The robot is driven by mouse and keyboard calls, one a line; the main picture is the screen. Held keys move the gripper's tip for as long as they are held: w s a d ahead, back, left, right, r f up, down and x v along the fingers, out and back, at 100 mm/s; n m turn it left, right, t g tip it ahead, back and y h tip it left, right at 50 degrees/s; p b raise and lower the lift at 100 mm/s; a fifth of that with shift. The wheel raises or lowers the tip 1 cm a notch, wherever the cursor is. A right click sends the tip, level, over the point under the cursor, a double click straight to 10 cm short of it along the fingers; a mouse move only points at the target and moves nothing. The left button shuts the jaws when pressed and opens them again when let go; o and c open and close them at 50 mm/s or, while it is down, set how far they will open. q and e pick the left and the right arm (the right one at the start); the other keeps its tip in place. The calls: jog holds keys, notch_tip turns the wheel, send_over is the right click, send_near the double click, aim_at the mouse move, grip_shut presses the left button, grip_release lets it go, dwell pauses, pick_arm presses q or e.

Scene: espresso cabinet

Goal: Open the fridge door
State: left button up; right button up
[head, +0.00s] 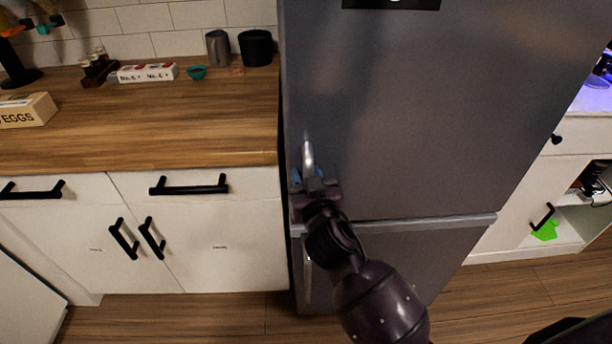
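The grey fridge (430,110) stands in the middle of the head view. Its large upper door looks closed, level with the lower door (400,262) below the seam. A silver upright handle (307,154) is near the upper door's left edge. My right gripper (309,176) is at the lower part of this handle, with blue fingertip parts on both sides of it. The gripper body hides the handle's lower end, and I cannot tell whether the fingers are shut on it. My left gripper is not in view.
A wooden counter (150,125) with white drawers and black handles adjoins the fridge on the left. An egg box (27,111), a grey cup (217,48) and a black cup (256,48) stand on it. A white cabinet (515,205) is right of the fridge. Wooden floor shows in front.

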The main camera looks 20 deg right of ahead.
jog(key=shift+w, duration=0.1)
grip_shut()
jog(key=shift+s, duration=0.2)
